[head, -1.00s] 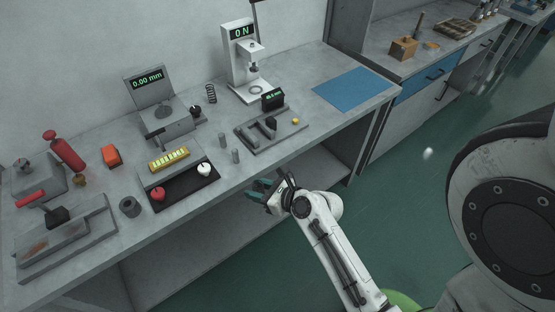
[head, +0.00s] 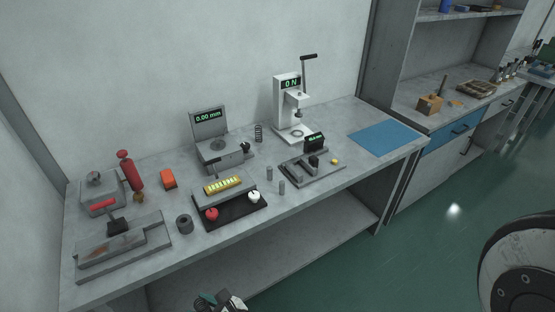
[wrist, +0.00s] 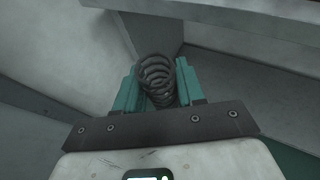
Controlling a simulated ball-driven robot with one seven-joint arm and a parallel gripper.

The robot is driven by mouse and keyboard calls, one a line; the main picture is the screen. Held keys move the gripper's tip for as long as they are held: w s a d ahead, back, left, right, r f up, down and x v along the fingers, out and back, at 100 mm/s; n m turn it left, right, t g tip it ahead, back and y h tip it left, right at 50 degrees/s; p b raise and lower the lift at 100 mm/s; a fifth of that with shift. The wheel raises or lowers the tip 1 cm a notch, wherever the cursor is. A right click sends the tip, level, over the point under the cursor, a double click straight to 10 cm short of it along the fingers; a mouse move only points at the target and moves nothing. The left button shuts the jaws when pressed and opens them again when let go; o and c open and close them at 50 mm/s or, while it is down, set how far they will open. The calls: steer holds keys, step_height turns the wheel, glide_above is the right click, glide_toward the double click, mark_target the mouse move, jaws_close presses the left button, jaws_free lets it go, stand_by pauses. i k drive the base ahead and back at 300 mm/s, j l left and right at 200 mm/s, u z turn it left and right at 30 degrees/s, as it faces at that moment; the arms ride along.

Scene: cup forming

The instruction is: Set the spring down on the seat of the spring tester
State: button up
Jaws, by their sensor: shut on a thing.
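A dark coil spring (wrist: 157,80) sits between the teal fingers of my gripper (wrist: 158,86) in the wrist view, and the fingers are shut on it. In the head view my gripper (head: 207,301) shows at the bottom edge, in front of the bench and below its top; the held spring cannot be made out there. The spring tester (head: 284,100) is a white press with a "0 N" display and a raised dark lever, at the back of the bench. Its seat (head: 296,131) is on the base under the plunger and looks empty. My gripper is well away from it.
Another dark spring (head: 258,133) stands left of the tester. A grey fixture (head: 312,166) with a small display lies in front of it. A gauge reading 0.00 mm (head: 210,118) stands further left. A blue mat (head: 386,137) lies to the right. The bench front edge lies above my gripper.

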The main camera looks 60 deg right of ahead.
mark_target(297, 134)
steer(key=j+z, duration=0.9)
steer(key=l, duration=0.1)
